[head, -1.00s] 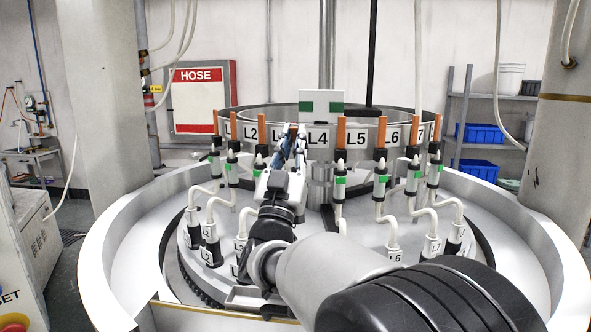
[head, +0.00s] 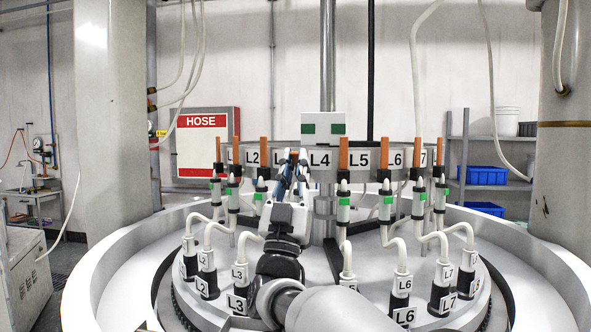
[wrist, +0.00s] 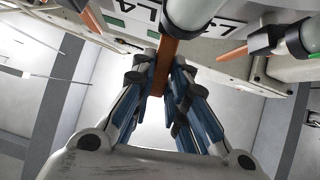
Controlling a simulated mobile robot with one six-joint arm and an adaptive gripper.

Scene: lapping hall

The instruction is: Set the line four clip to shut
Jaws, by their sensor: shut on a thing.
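The line four clip stands in front of the L4 sign (head: 320,160) on the central ring. Its orange lever (wrist: 169,62) lies between my fingers in the wrist view, beside a white tube end. My gripper (head: 293,172) is shut on this lever. In the head view my fingers and wrist hide most of the clip, so its lever angle cannot be told there. The neighbouring clips show upright orange levers, such as the line three lever (head: 264,151) and the line five lever (head: 343,154).
Clips and white hoses stand close on both sides of my gripper. Labelled hose sockets, such as L3 (head: 238,302) and L6 (head: 403,314), ring the front. A pale round rim (head: 110,265) surrounds the machine. A board with two green marks (head: 323,125) stands behind.

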